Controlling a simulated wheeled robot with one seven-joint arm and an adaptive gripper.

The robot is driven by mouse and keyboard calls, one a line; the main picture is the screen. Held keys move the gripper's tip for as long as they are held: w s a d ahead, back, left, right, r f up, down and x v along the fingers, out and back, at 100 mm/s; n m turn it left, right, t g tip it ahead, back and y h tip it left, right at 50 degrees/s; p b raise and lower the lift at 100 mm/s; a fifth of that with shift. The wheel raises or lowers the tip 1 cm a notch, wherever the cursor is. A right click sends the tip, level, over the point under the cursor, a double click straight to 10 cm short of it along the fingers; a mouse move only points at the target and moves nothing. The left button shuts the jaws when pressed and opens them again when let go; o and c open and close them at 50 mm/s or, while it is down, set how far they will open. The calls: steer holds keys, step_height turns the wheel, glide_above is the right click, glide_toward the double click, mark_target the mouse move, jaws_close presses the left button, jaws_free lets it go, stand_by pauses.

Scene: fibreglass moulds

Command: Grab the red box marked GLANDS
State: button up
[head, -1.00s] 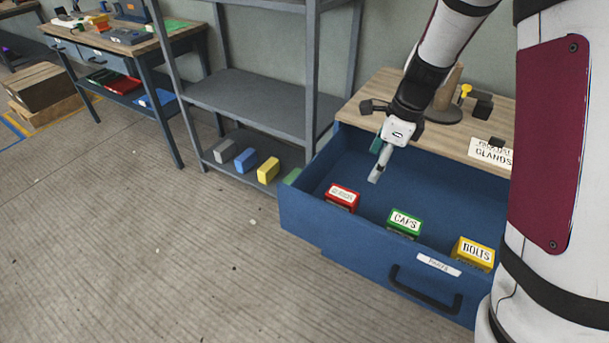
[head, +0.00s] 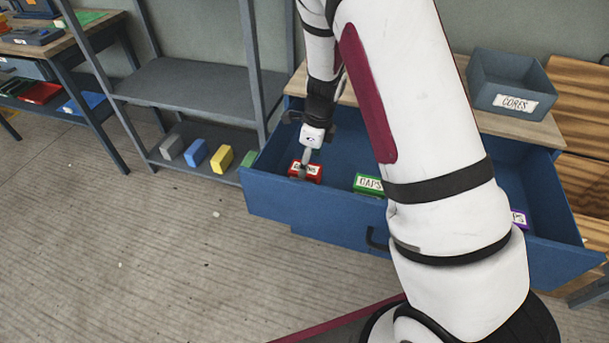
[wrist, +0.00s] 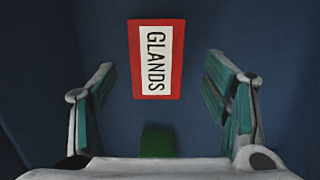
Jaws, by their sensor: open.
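The red box marked GLANDS (wrist: 157,59) lies in the open blue drawer with its white label facing up. In the wrist view it sits ahead of and between my open fingers, touching neither of them. My gripper (wrist: 160,97) is open and empty, its teal finger pads spread wide. In the head view my gripper (head: 305,162) is over the red box (head: 313,172) at the drawer's left end and hides part of its label.
A green CAPS box (head: 368,184) is to the right in the drawer (head: 287,206), and a purple-labelled box (head: 519,219) farther right. My arm hides the middle. A blue CORES bin (head: 512,84) stands on the top. Coloured blocks (head: 222,158) lie on the low shelf.

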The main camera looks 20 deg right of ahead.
steer(key=f, duration=0.5)
steer(key=shift+w+a, duration=0.1)
steer(key=shift+a, duration=0.3)
steer(key=c, duration=1.4)
